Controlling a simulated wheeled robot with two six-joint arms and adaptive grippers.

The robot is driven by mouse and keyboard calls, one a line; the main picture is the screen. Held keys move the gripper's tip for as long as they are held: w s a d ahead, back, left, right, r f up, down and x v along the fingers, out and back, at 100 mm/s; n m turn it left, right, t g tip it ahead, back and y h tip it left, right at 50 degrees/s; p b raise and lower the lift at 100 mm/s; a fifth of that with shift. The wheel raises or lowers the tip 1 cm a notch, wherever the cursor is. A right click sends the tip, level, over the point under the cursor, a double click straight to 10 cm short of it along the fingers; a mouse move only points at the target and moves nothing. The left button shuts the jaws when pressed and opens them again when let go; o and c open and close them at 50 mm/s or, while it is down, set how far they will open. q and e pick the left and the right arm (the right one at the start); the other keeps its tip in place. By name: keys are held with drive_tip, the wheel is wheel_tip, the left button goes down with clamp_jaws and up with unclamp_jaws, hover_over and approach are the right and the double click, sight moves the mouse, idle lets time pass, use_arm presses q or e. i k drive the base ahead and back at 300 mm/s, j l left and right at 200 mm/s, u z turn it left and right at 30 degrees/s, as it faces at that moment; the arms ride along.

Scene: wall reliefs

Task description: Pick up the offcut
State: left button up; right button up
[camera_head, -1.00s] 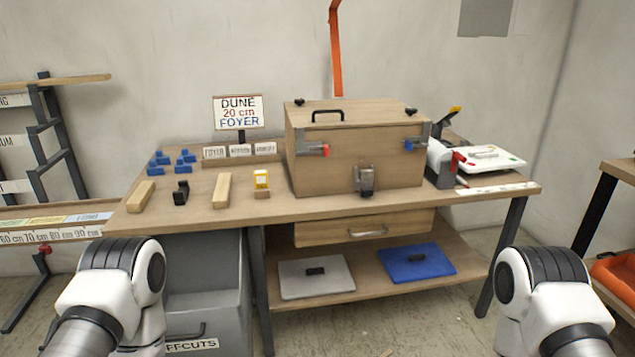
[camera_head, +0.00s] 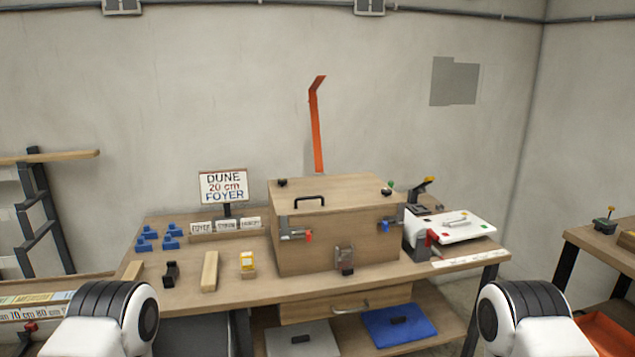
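I cannot tell whether either is the offcut. A grey bin (camera_head: 192,338) under the bench's left side is mostly hidden behind my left arm and the bench. Only white and black parts of my two arms show at the lower left and lower right. Neither gripper is in view.
A wooden box (camera_head: 335,222) with clamps stands mid-bench. Near it are blue blocks (camera_head: 171,243), a black holder (camera_head: 170,274), a yellow-topped item (camera_head: 247,264), a sign (camera_head: 223,187) and a white board (camera_head: 457,227). A second table (camera_head: 610,243) stands at right.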

sight(135, 269)
drive_tip(key=u, duration=1.1)
